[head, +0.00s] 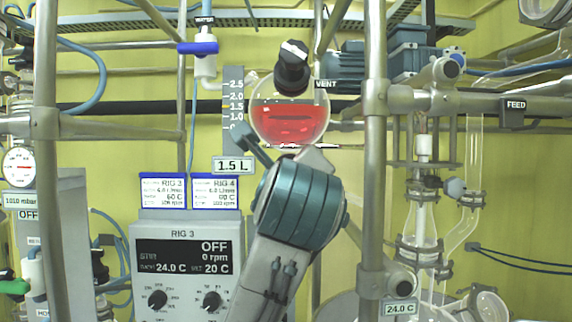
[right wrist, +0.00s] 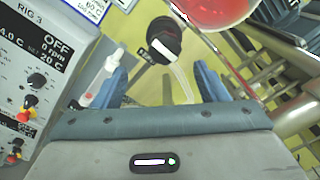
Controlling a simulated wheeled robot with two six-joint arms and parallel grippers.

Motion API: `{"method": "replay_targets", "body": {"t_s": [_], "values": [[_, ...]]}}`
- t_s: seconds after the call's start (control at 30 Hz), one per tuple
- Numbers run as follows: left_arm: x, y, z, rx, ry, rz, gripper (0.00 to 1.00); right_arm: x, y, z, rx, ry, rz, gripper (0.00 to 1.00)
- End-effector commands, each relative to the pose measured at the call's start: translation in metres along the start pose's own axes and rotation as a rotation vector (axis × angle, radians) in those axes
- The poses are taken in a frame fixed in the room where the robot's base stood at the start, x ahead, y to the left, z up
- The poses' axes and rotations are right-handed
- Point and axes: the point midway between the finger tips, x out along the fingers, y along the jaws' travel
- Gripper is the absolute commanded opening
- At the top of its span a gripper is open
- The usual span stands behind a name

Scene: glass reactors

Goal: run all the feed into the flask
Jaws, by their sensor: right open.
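A round glass vessel (head: 288,122) holds red liquid, its surface near the 1.5 mark of the scale; a sign below reads 1.5 L. It also shows at the top of the right wrist view (right wrist: 218,8). A black knob with a white bar (head: 291,66) sits above it, beside a VENT label. My right gripper (right wrist: 161,78) is open, with a black knob with a white bar (right wrist: 164,42) between and beyond its fingers, apart from them. I cannot tell if this is the same knob. My arm hides the area below the vessel. My left gripper is out of view.
The control box (head: 184,262) reads OFF, 0 rpm. Steel posts (head: 375,150) and pipes stand close around my arm. Glassware (head: 418,228) hangs at the right, below a FEED sign (head: 515,105). A large glass vessel at the bottom is mostly cut off and hidden.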

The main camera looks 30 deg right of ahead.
Motion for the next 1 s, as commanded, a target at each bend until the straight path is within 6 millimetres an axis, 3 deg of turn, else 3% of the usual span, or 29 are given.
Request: {"method": "replay_targets", "body": {"t_s": [0.17, 0.7, 1.0], "values": [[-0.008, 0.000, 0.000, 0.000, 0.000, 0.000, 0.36, 0.006, -0.005, 0.001, 0.022, 0.000, -0.004, 0.67], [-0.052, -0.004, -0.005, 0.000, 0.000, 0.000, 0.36, 0.091, -0.006, 0.002, 0.016, 0.001, -0.004, 0.67], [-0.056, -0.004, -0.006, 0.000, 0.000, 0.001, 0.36, 0.105, -0.004, 0.001, 0.019, -0.003, -0.002, 0.67]]}}
